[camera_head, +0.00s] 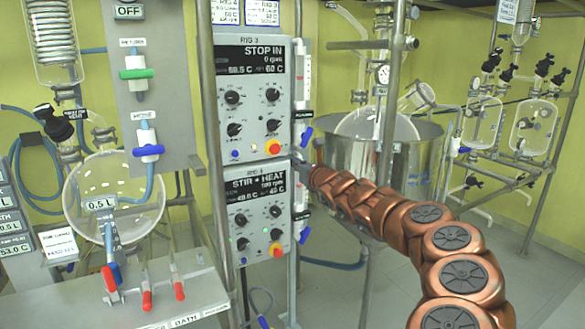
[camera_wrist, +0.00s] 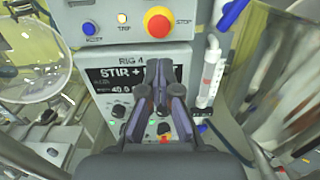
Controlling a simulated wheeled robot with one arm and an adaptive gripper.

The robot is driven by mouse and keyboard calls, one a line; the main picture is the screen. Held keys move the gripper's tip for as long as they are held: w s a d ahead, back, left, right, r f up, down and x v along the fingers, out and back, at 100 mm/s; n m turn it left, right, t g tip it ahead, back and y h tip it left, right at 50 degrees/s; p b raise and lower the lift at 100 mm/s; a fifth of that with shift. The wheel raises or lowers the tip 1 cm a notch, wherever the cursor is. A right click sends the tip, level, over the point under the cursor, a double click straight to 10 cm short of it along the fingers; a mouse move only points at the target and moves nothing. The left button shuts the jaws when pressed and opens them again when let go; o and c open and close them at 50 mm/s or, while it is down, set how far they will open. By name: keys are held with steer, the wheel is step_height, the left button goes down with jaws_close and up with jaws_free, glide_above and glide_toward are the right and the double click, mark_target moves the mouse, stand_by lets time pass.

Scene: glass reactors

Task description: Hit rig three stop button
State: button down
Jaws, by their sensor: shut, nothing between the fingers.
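The rig three panel (camera_head: 252,95) is the upper grey box in the head view, reading "STOP IN" and 0 rpm. Its red stop button (camera_head: 273,147) on a yellow ring sits at the lower right; it also shows large at the top of the wrist view (camera_wrist: 159,24), beside the word STOP. My gripper (camera_wrist: 159,72) is shut and empty. In the wrist view its fingertips appear below that button, over the display of the rig four panel (camera_wrist: 97,84). Whether they touch anything I cannot tell. In the head view the gripper is mostly hidden by my arm.
Rig four's own red stop button (camera_head: 277,250) is lower down, partly hidden by the fingers in the wrist view. A clear tube with a blue valve (camera_head: 307,136) runs right of the panels. A steel vessel (camera_head: 400,155) stands behind my arm. A glass flask (camera_head: 115,195) is left.

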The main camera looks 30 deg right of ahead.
steer(key=shift+s+a+b, duration=0.1)
steer(key=shift+s+b, duration=0.2)
steer(key=shift+s, duration=0.45)
stand_by(0.8)
